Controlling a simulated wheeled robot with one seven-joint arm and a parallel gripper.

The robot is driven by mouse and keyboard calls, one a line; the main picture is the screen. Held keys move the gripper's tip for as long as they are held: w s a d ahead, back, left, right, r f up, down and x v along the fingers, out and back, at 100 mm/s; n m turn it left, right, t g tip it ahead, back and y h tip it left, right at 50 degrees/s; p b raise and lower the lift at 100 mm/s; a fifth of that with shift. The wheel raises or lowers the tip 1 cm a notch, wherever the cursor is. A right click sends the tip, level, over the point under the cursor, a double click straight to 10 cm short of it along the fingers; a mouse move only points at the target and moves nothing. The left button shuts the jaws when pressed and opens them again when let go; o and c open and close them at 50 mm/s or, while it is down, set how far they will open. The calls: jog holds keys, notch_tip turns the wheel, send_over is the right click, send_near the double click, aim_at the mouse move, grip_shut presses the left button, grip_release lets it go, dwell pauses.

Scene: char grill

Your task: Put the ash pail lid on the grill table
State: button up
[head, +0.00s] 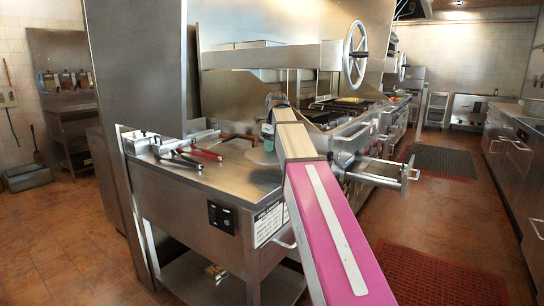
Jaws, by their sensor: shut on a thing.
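My arm reaches forward over the steel grill table (215,178), and my gripper (268,142) is low over its top. The gripper is small and partly covered by my arm. It is shut on what looks like the ash pail lid (261,156), a flat grey rounded piece at the table surface, left of my arm. Part of the lid is hidden behind the arm. I cannot tell whether it rests fully on the table or is held just above it.
Tongs with red handles (206,154) and dark tongs (180,161) lie on the table's left part, near a steel block (140,143). A handwheel (355,53) on a steel beam stands above the back. Grills line the right.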

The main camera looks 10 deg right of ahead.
aim_at(273, 155)
jog(key=shift+w+d+f, duration=0.15)
jog(key=shift+f, duration=1.95)
jog(key=shift+f, duration=0.15)
jog(key=o, duration=1)
jog(key=r, duration=0.8)
jog(key=s+d+r, duration=0.1)
jog(key=r, duration=0.3)
jog(key=shift+r, duration=0.1)
